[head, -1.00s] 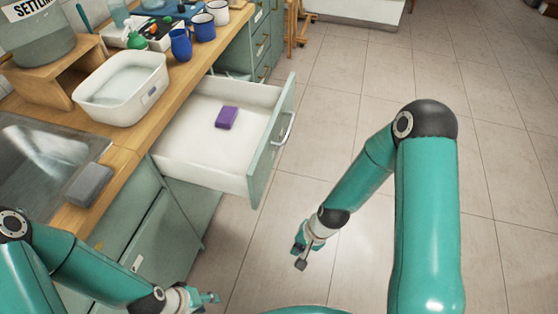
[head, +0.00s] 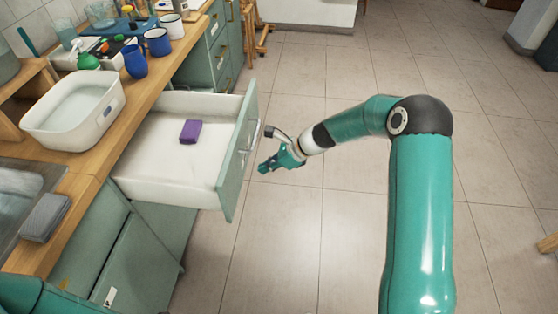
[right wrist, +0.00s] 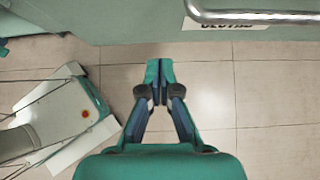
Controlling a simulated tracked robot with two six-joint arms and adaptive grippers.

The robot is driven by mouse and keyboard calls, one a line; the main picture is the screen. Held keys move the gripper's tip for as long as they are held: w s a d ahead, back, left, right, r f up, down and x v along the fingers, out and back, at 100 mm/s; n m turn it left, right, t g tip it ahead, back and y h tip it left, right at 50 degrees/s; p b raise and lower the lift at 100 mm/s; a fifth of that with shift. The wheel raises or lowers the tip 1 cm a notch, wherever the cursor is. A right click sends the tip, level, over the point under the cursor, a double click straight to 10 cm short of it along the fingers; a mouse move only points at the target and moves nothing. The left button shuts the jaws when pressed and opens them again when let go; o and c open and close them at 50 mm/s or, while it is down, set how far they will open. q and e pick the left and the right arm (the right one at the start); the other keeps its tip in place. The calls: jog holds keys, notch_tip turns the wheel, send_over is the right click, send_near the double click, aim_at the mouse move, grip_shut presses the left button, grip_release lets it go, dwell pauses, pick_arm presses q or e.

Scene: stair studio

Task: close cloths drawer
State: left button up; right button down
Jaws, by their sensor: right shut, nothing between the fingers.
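The cloths drawer (head: 165,183) is pulled out from under the wooden counter, with a purple folded cloth (head: 190,131) lying inside. Its green front (head: 237,160) faces right and carries a metal handle (head: 250,137). My right gripper (head: 264,166) is shut and empty, just right of the drawer front and apart from it. In the right wrist view the shut fingers (right wrist: 160,64) point toward the green front (right wrist: 120,20), with the handle (right wrist: 255,17) and part of a label (right wrist: 222,24) at upper right. My left gripper is out of view.
A white basin (head: 75,112), blue mugs (head: 158,42) and a grey sponge-like block (head: 45,217) stand on the counter. Closed green cabinets (head: 125,250) lie below it. The tiled floor (head: 330,230) to the right is clear.

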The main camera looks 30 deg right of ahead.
aim_at(239, 173)
jog(key=shift+w+a+f+p, duration=0.15)
jog(key=shift+w+a+f, duration=0.15)
jog(key=shift+w+a, duration=0.4)
jog(key=shift+w+a+f+p, duration=0.15)
jog(key=shift+w+a+f, duration=0.15)
jog(key=shift+a, duration=0.6)
jog(key=shift+w+a+f+p, duration=0.15)
jog(key=shift+w+a+f, duration=0.1)
jog(key=shift+w+a, duration=0.45)
jog(key=shift+s+a, duration=0.1)
